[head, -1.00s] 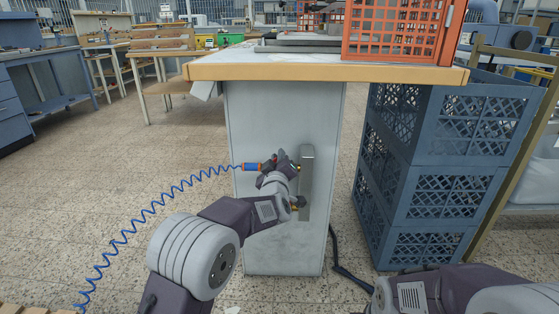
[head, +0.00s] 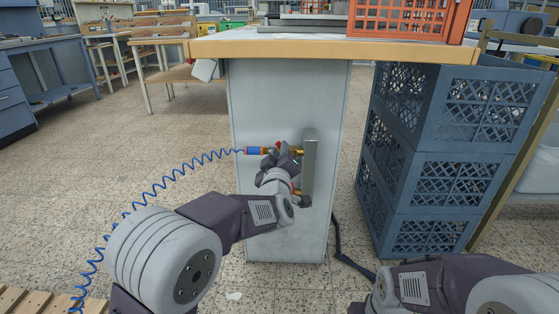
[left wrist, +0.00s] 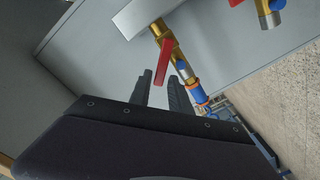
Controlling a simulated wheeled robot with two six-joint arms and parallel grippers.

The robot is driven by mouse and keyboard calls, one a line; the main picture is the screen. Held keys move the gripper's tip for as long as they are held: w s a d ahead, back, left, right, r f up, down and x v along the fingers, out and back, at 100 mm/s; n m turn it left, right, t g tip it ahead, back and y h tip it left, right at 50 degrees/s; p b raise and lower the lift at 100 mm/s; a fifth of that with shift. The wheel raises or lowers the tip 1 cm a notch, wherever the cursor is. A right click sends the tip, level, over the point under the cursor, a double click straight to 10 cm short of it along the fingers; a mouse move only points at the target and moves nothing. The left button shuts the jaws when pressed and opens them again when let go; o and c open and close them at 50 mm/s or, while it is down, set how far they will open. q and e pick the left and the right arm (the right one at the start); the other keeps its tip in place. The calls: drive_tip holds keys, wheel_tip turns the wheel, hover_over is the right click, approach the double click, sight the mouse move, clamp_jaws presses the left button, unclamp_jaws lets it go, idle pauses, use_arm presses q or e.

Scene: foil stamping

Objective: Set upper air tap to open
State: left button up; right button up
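The upper air tap (head: 297,151) is a brass valve on a grey metal manifold (head: 309,165) on the cabinet's side. A blue coiled hose joins it through a blue and orange coupling (head: 254,151). In the left wrist view its red lever (left wrist: 163,60) hangs at a slant to the brass body (left wrist: 172,48). My left gripper (left wrist: 159,92) is open, with its dark fingertips on either side of the lever's end; contact is unclear. In the head view my left gripper (head: 277,153) partly hides the tap. The lower tap (head: 296,188) is partly covered by my wrist. My right gripper is out of view.
The grey cabinet (head: 265,95) carries a wood-edged top (head: 330,50) overhanging the taps. Stacked blue crates (head: 430,150) stand close on the right. The coiled hose (head: 165,183) hangs to the left, over open tiled floor (head: 150,150).

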use_arm(q)
drive_tip(key=s, duration=0.2)
drive_tip(key=shift+s, duration=0.35)
